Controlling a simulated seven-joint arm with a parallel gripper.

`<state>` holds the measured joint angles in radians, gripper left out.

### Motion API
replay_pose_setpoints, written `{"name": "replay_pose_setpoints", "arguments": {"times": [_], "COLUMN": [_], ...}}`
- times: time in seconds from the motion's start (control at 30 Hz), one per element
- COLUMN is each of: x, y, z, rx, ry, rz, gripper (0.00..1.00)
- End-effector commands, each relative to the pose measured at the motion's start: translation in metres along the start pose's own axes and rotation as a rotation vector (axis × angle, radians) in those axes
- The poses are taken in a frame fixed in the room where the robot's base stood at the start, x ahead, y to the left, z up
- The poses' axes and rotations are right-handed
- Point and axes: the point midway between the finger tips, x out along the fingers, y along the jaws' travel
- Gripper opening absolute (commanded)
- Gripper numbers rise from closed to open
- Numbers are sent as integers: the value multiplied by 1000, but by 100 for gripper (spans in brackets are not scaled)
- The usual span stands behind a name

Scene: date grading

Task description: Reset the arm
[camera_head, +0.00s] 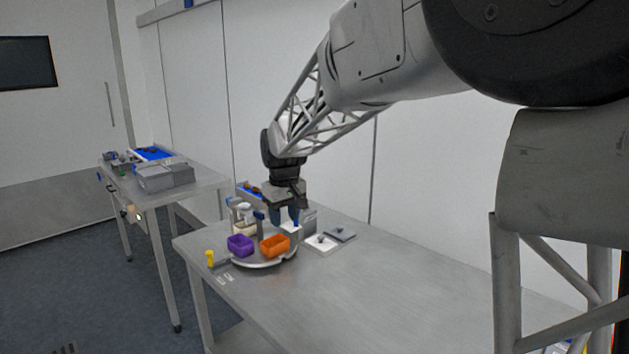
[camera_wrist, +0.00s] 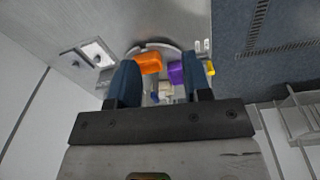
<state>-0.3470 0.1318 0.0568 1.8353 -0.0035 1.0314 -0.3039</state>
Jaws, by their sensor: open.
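My gripper (camera_head: 285,216) hangs above the far part of the metal table, fingers pointing down. In the wrist view its two dark blue fingers (camera_wrist: 160,85) stand wide apart with nothing held between them. Below it a round grey tray (camera_head: 262,264) carries a purple bin (camera_head: 240,246) and an orange bin (camera_head: 274,246). Both bins also show in the wrist view, orange (camera_wrist: 148,63) and purple (camera_wrist: 176,72), beyond the fingertips. The insides of the bins are too small to read. My arm reaches in from the upper right.
A yellow object (camera_head: 210,258) stands at the table's left edge. A white square plate (camera_head: 320,243) and a grey one (camera_head: 341,235) lie right of the tray. A blue tray (camera_head: 250,188) is behind. The table's near right part (camera_head: 370,290) is bare. A second table (camera_head: 205,183) stands left.

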Motion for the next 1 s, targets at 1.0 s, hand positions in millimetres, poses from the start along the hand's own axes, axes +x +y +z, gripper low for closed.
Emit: {"name": "replay_pose_setpoints", "arguments": {"times": [1.0], "x": [-50], "y": [13], "z": [277], "rx": [359], "ry": [71], "rz": [44], "gripper": [45]}}
